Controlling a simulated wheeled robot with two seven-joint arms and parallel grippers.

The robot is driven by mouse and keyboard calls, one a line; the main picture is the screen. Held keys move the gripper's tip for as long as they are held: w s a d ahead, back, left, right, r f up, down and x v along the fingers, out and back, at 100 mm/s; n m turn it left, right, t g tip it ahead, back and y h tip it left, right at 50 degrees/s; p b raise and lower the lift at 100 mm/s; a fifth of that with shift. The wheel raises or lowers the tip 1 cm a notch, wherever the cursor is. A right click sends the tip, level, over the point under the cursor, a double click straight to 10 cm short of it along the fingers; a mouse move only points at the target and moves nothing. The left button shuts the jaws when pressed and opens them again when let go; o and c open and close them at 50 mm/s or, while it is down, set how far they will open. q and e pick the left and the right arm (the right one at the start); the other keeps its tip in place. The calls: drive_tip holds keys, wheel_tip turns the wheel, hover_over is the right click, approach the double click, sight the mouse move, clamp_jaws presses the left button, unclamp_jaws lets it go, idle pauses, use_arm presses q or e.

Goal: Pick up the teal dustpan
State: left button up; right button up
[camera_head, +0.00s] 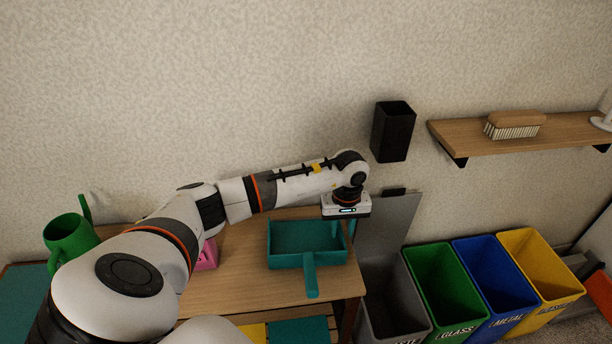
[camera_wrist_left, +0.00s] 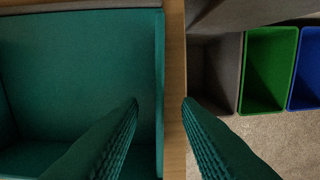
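The teal dustpan (camera_head: 292,258) lies on a wooden table, its handle pointing toward the front of the table. My left gripper (camera_head: 347,222) is above the right side of the dustpan, pointing down. In the left wrist view, its two ridged teal fingers (camera_wrist_left: 160,104) are apart. One finger is over the inside of the pan (camera_wrist_left: 75,65) and the other is past its right wall. Nothing is visibly gripped between them. Whether the fingers touch the wall cannot be told. My right gripper is not in view.
Bins stand right of the table (camera_head: 240,285): grey (camera_head: 395,310), green (camera_head: 435,285), blue (camera_head: 490,275) and yellow (camera_head: 540,265). A green watering can (camera_head: 70,238) and a pink object (camera_head: 207,257) are at left. A wall shelf (camera_head: 480,142) holds a brush (camera_head: 515,123); a black holder (camera_head: 393,132) hangs beside it.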

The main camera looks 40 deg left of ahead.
use_arm(q)
wheel_tip(320, 180, down, 3)
drive_tip(key=shift+r, duration=0.15)
clamp_jaws()
